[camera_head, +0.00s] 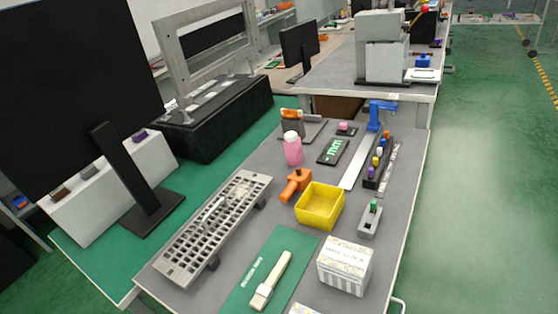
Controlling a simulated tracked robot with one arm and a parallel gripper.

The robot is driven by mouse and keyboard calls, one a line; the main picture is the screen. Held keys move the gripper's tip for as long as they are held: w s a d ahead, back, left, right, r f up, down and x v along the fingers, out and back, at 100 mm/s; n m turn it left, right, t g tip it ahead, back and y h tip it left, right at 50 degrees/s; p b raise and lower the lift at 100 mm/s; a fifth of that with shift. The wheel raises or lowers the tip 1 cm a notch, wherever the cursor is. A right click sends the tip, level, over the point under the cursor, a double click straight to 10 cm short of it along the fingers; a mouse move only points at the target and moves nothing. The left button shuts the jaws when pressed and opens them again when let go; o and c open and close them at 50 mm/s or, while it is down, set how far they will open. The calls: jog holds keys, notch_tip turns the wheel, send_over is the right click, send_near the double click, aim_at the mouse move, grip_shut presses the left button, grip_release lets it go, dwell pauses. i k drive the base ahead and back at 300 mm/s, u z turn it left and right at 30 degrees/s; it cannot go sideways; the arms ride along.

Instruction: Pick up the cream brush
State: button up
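The cream brush (270,281) lies on a green mat (246,290) near the front of the grey table. Its narrow handle points up and to the right, and its wider, paler end is toward the bottom of the picture. Nothing covers it. My gripper is not in view.
A grey perforated rack (213,230) stands left of the brush and a white box (345,265) stands to its right. A yellow bin (319,205), an orange tool (295,185) and a pink bottle (292,149) are farther back. A black monitor (75,95) rises at the left.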

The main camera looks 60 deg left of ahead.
aim_at(264, 292)
jog(key=u, duration=0.05)
jog(key=k, duration=1.2)
jog(key=u, duration=0.85)
jog(key=i, duration=1)
